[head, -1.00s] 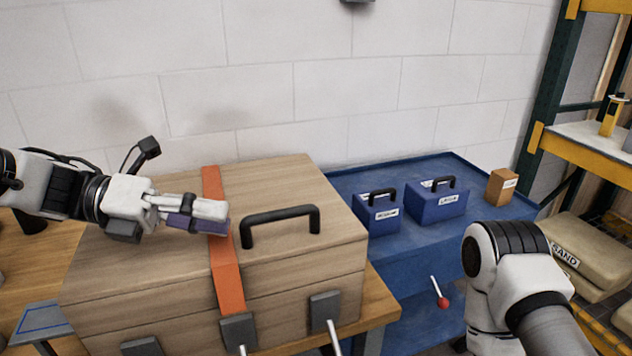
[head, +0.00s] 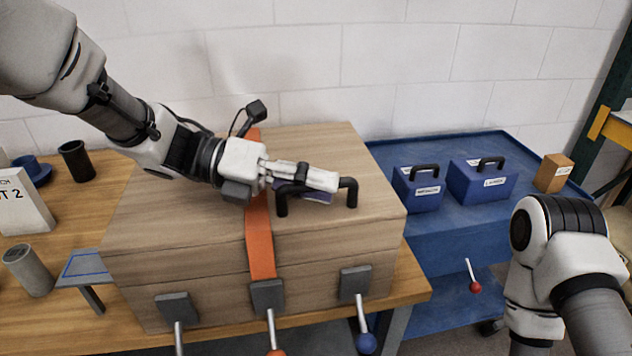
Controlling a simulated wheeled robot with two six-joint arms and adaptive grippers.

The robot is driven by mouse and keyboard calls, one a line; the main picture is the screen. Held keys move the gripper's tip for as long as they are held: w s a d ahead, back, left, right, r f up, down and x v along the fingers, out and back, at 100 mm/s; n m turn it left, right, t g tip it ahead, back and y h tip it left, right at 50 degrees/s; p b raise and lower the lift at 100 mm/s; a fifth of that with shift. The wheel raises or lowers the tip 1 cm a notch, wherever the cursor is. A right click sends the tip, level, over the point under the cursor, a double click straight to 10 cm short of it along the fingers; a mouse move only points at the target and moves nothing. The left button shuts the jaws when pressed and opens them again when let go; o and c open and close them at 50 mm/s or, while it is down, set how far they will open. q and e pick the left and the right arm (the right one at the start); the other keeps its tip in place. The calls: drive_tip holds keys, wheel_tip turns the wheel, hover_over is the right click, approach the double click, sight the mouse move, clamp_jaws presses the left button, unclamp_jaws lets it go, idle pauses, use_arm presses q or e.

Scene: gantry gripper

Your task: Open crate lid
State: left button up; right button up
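The wooden crate (head: 200,285) stands on a wooden table, its lid (head: 345,150) down and flush with the body. An orange strap (head: 260,240) runs over the lid and down the front. A black handle (head: 352,193) stands on the lid. My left gripper (head: 325,185) lies over the lid at the handle, its fingers overlapping the handle's bar. Whether its fingers are open or closed around the bar is unclear. Three latches with levers are on the crate's front: left (head: 178,306), middle (head: 267,297) and right (head: 356,283); their levers hang down. My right gripper is out of view.
A blue bench (head: 445,240) at the right holds two blue boxes (head: 418,187) (head: 482,180) and a small brown box (head: 553,172). A red-knobbed lever (head: 475,286) is on its front. A grey cylinder (head: 28,270) and black cup (head: 76,160) stand left.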

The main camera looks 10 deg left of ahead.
use_arm(q)
clamp_jaws()
drive_tip(key=shift+w+r, duration=0.1)
drive_tip(key=w+a+r+n+h+p, duration=0.1)
drive_tip(key=w+r+n+p, duration=0.2)
drive_tip(key=w+r+p, duration=0.2)
drive_tip(key=w+a+r+n+g+h+p, duration=0.1)
drive_tip(key=w+a+r+n+p, duration=0.1)
drive_tip(key=w+r+p, duration=0.4)
wheel_tip(320, 180, up, 2)
drive_tip(key=shift+a+r+n, duration=0.25)
drive_tip(key=shift+n, duration=0.25)
